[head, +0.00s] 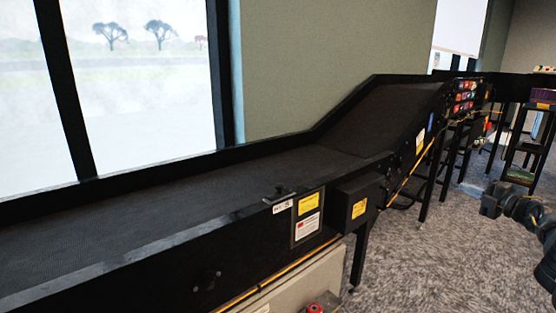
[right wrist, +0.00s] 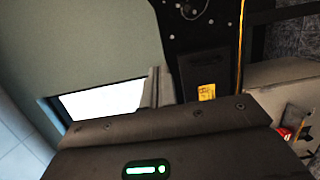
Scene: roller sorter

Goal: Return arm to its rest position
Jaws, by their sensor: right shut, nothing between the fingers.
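My right gripper (right wrist: 157,88) shows in the right wrist view, its grey fingers together with nothing between them. Its dark body with a green light fills the bottom of that view. In the head view my dark right arm comes in at the right edge, over the carpet and apart from the conveyor. My left gripper is not in the head view.
A long black conveyor (head: 190,205) runs from the left foreground, then slopes up to the back right. Its side carries yellow labels and a box (head: 356,203). A red button (head: 315,308) is at the bottom. A shelf rack (head: 527,150) stands at the right. Open carpet (head: 420,260) lies between.

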